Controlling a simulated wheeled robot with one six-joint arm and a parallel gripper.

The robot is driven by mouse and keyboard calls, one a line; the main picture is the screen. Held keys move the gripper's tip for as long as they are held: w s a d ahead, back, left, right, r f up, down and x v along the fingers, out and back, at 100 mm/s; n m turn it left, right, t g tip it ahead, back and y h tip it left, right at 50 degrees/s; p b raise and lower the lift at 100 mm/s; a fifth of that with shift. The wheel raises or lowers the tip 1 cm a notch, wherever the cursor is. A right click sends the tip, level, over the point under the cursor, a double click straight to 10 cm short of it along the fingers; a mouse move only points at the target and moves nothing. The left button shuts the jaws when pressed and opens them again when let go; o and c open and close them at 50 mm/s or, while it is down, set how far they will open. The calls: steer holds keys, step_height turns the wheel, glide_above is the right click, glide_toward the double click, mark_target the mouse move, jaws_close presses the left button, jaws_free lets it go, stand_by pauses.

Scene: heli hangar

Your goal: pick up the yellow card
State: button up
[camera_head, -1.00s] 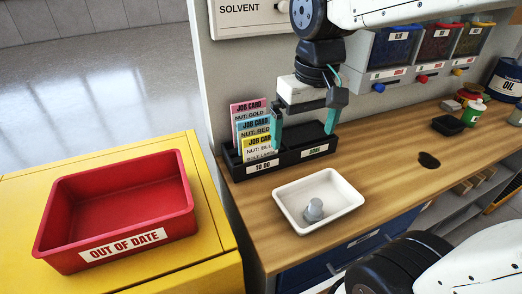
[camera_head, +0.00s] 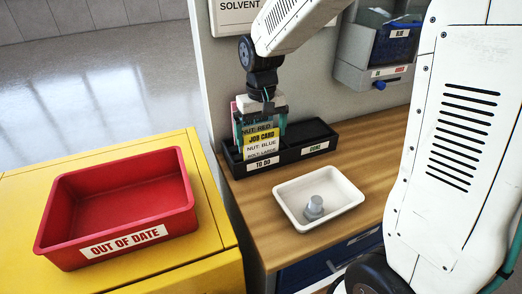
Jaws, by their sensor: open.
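The yellow card (camera_head: 262,138) stands at the front of the TO DO side of a black card holder (camera_head: 290,155). It reads JOB CARD, NUT: BLUE. A blue card (camera_head: 261,127) marked NUT: RED stands just behind it. A pink card behind is mostly hidden by my gripper. My gripper (camera_head: 261,125) is over the cards, pointing down, with its fingers open to the left and right of them. I cannot tell whether the fingers touch any card. The DONE side of the holder looks empty.
A white tray (camera_head: 284,207) with a grey knob-like part (camera_head: 313,208) sits in front of the holder on the wooden bench (camera_head: 385,150). A red OUT OF DATE bin (camera_head: 62,237) stands on a yellow cabinet (camera_head: 212,215) at left. Bins (camera_head: 400,45) hang at right.

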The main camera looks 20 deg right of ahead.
mark_target(265, 142)
steer(key=shift+f, duration=1.25)
steer(key=c, duration=0.6)
steer(key=shift+r, duration=0.1)
